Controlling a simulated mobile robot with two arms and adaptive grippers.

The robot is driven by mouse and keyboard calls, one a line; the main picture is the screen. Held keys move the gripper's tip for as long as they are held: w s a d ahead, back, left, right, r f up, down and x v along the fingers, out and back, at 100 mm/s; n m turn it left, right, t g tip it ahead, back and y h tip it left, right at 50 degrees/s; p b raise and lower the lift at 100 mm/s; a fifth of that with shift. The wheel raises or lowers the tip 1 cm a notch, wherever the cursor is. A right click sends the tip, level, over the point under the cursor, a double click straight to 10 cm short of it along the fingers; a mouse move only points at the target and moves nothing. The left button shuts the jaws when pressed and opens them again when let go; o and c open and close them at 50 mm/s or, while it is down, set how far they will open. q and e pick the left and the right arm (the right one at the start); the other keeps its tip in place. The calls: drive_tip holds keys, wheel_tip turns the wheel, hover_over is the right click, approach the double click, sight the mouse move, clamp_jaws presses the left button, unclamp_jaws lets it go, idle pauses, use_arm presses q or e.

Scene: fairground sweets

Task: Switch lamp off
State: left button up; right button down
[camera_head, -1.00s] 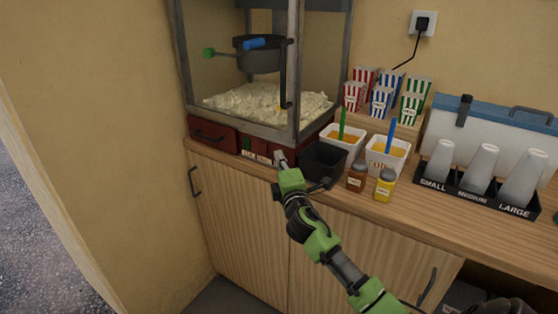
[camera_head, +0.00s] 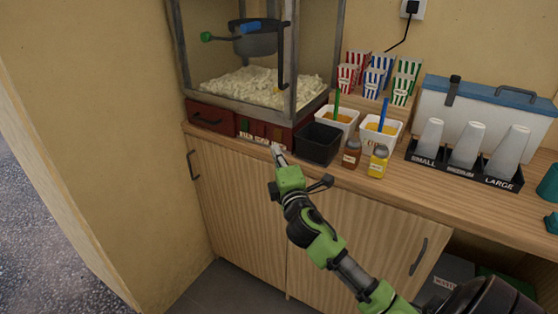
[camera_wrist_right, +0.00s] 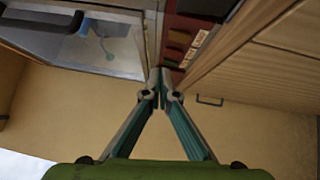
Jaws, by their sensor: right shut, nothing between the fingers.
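The popcorn machine (camera_head: 300,60) stands on the counter. Its red base carries a row of small switches (camera_head: 262,130) with pale labels beneath; the label text is too small to read clearly. In the right wrist view the switches (camera_wrist_right: 178,38) and their labels (camera_wrist_right: 198,44) lie just beyond the fingertips. I cannot tell which switch is the lamp's, its position, or whether a lamp is lit. My right gripper (camera_head: 279,151) is shut and empty, in front of the panel's right part; its closed tips (camera_wrist_right: 160,78) appear close to the panel, contact unclear. My left gripper is out of view.
A black bin (camera_head: 318,143) stands right of the panel, with brown (camera_head: 351,154) and yellow (camera_head: 378,161) bottles beside it. White tubs (camera_head: 380,130), striped popcorn boxes (camera_head: 374,80) and a cup rack (camera_head: 465,165) are further right. A red drawer (camera_head: 212,118) is left.

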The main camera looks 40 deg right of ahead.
drive_tip(key=shift+r+v, duration=0.1)
drive_tip(key=shift+v, duration=0.7)
drive_tip(key=shift+r+v, duration=0.15)
drive_tip(key=shift+v, duration=0.65)
